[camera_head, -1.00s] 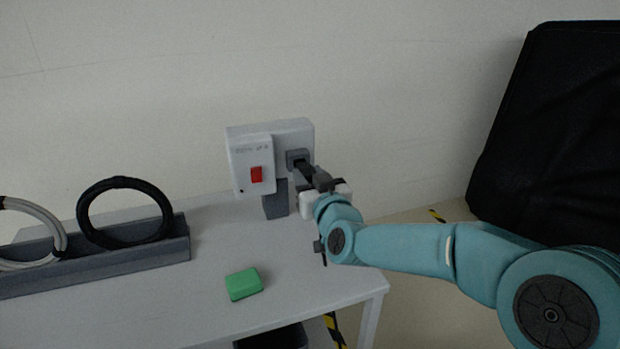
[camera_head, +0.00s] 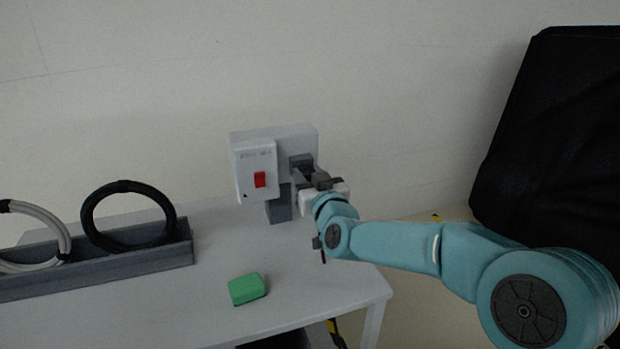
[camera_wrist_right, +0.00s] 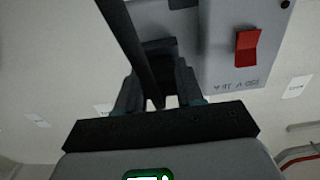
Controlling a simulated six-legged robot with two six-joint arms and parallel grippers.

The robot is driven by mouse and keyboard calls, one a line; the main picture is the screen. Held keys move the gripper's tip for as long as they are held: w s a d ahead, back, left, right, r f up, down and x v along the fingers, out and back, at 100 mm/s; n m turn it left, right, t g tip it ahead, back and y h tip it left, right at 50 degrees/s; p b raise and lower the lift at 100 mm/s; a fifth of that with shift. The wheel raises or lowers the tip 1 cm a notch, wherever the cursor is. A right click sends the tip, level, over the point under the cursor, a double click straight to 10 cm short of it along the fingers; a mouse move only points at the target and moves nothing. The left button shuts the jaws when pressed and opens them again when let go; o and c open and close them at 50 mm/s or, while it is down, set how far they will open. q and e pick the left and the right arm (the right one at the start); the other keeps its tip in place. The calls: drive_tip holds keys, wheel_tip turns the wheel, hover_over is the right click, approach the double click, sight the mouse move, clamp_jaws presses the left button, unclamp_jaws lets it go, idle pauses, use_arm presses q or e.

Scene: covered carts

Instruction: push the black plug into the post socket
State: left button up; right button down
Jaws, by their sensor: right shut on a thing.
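The post socket (camera_head: 297,160) is a dark grey square outlet on the front of a light grey box on a short post. My right gripper (camera_head: 313,180) is right in front of it, shut on the black plug. The plug (camera_wrist_right: 158,60) shows dark between the two fingers in the right wrist view, with a black cable crossing in front. The plug's front end is at the socket's face, but the gripper hides how deep it sits. My left gripper is not in view.
A switch box with a red rocker (camera_head: 260,180) sits left of the socket. A grey rack (camera_head: 120,262) holds a black cable ring (camera_head: 88,222) and a grey one (camera_head: 62,235). A green block (camera_head: 247,289) lies on the cart top (camera_head: 205,285). A black covered shape (camera_head: 560,140) stands right.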

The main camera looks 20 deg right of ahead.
drive_tip(key=shift+w, duration=0.2)
drive_tip(key=c, duration=0.6)
unclamp_jaws()
drive_tip(key=shift+c, duration=0.2)
drive_tip(key=s+b, duration=0.1)
drive_tip(key=s, duration=1.5)
drive_tip(key=shift+s+d, duration=0.15)
drive_tip(key=shift+d, duration=0.15)
drive_tip(key=shift+s, duration=0.1)
